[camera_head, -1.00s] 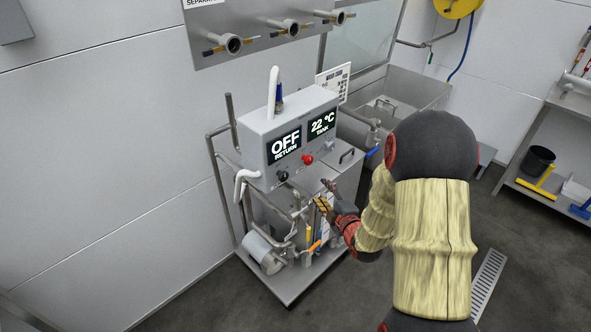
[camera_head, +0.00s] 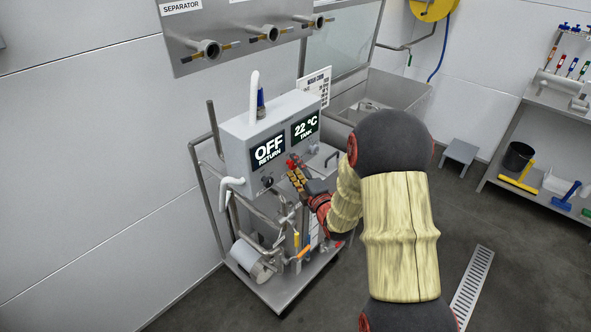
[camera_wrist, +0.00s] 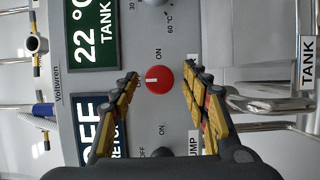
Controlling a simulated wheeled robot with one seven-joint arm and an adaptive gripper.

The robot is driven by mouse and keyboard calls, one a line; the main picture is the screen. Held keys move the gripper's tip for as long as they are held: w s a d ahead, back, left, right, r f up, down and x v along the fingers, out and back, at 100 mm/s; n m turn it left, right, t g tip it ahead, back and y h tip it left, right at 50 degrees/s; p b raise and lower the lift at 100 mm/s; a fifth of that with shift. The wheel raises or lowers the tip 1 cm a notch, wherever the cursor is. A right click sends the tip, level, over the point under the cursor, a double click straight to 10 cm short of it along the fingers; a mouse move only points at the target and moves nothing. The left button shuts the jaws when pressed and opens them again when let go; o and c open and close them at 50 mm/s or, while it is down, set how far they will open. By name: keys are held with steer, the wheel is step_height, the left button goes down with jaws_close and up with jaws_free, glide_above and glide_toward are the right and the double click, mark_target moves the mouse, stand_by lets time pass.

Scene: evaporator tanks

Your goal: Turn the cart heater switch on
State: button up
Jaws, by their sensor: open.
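The cart's grey control box (camera_head: 237,138) carries a red rotary knob (camera_wrist: 159,79), seen between my fingers in the wrist view. Its pale mark points left in that picture, and an "ON" label is just above it. I see no heater label. A black knob (camera_wrist: 162,152) with OFF and ON marks is below it, partly hidden by my gripper; it also shows in the head view (camera_head: 267,181). My gripper (camera_wrist: 161,80) is open, its fingertips on either side of the red knob; contact cannot be told. In the head view my gripper (camera_head: 297,175) is at the box front.
The displays read OFF RETURN (camera_head: 268,151) and 22 °C TANK (camera_head: 304,128). Pipes and hoses (camera_head: 258,221) crowd the cart below the box.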

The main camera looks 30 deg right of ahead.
steer(key=shift+c, duration=1.2)
steer(key=c, duration=0.9)
